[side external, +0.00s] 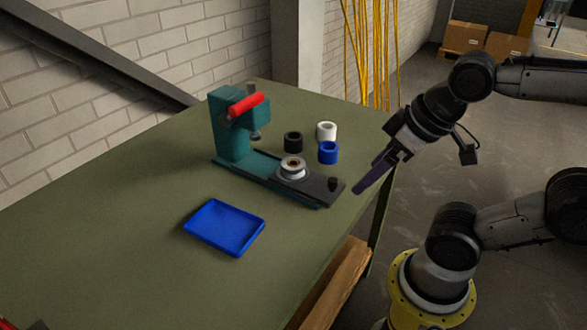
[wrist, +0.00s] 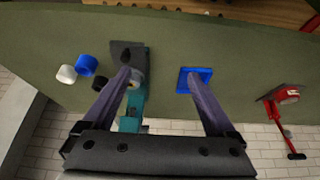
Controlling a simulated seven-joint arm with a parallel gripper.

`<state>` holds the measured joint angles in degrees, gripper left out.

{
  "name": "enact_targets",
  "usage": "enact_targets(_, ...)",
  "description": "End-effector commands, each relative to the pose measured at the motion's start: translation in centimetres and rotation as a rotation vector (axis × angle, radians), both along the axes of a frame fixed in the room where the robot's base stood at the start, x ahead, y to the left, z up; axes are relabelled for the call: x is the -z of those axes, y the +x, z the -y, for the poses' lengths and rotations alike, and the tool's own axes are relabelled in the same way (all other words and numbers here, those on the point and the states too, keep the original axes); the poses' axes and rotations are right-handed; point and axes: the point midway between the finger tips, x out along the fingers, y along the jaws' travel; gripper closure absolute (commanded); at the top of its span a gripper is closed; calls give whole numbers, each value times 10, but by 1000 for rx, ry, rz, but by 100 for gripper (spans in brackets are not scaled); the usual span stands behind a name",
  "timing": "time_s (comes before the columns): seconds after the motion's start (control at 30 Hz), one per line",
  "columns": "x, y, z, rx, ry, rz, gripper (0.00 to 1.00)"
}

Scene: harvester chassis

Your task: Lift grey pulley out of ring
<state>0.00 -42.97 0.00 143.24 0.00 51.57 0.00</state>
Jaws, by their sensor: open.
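The grey pulley (side external: 293,163) sits in the pale ring (side external: 291,175) on the dark base plate of the teal press (side external: 232,140). Its middle looks brownish. In the wrist view the press (wrist: 136,98) shows partly behind my left-hand finger, which hides much of the pulley area. My gripper (side external: 358,190) is open and empty, to the right of the press near the table's right edge, apart from the pulley.
A blue tray (side external: 206,238) lies in front of the press. Black (side external: 293,142), white (side external: 326,131) and blue (side external: 328,152) cylinders stand behind the ring. The press has a red handle (side external: 246,106) above its base. A red tool (wrist: 284,97) stands at the wrist view's right. The table's left is clear.

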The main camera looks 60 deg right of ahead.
Motion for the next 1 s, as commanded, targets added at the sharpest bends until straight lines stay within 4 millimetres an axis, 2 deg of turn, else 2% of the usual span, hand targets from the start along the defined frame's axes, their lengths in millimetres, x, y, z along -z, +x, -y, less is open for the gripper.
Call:
enact_targets(0.17, 0, 0, 0, 19, 10, 0, 8)
enact_targets(0.27, 0, -2, 0, 99, 52, -12, 8)
enact_targets(0.37, -16, 3, 0, 254, 136, -3, 8)
enact_targets(0.43, -31, 15, 1, 396, 205, -17, 8)
enact_targets(0.57, -54, 51, 6, 700, 325, -76, 8)
enact_targets(0.6, -59, 65, 10, 798, 356, -98, 8)
enact_targets(0.73, -65, 113, 22, 1088, 425, -168, 8)
enact_targets(0.87, -54, 159, 39, 1319, 451, -231, 8)
enact_targets(1.0, -30, 198, 58, 1468, 439, -293, 8)
